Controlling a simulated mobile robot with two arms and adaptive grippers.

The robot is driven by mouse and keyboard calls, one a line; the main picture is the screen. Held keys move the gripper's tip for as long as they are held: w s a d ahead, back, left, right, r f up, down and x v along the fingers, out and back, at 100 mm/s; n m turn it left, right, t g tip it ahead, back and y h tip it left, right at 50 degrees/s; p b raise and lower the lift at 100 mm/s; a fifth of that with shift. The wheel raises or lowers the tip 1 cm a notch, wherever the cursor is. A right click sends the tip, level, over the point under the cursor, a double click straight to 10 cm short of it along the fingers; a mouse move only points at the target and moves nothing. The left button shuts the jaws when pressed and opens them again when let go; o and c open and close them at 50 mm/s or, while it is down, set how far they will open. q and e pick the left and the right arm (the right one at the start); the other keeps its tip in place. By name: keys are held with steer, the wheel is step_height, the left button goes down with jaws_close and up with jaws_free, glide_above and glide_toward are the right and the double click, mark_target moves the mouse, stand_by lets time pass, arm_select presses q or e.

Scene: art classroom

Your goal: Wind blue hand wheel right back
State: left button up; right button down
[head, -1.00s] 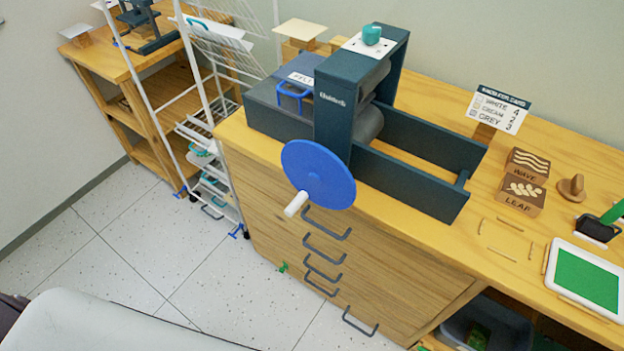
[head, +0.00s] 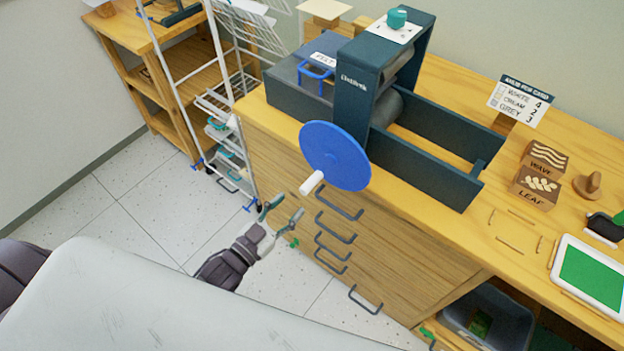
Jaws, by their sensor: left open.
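The blue hand wheel (head: 335,156) is a round disc on the near side of the dark press (head: 372,82). Its white handle (head: 312,182) sticks out toward me from the wheel's lower left edge. The press stands on the wooden cabinet top. My left gripper (head: 283,213) is open and empty, below and to the left of the handle and apart from it, in front of the drawers. My right gripper is not in view.
Drawer handles (head: 335,236) stick out of the cabinet front below the wheel. A white wire rack (head: 228,150) stands to the left. Wooden blocks (head: 537,186) and a green-surfaced tray (head: 592,278) lie on the top at right. Open floor lies at left.

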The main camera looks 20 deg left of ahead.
mark_target(320, 173)
arm_select(q)
steer(key=x, duration=0.9)
steer(key=shift+w+d+f+p, duration=0.1)
steer(key=shift+w+p, duration=0.2)
steer(key=shift+w, duration=0.05)
steer(key=shift+c, duration=0.3)
jaws_close()
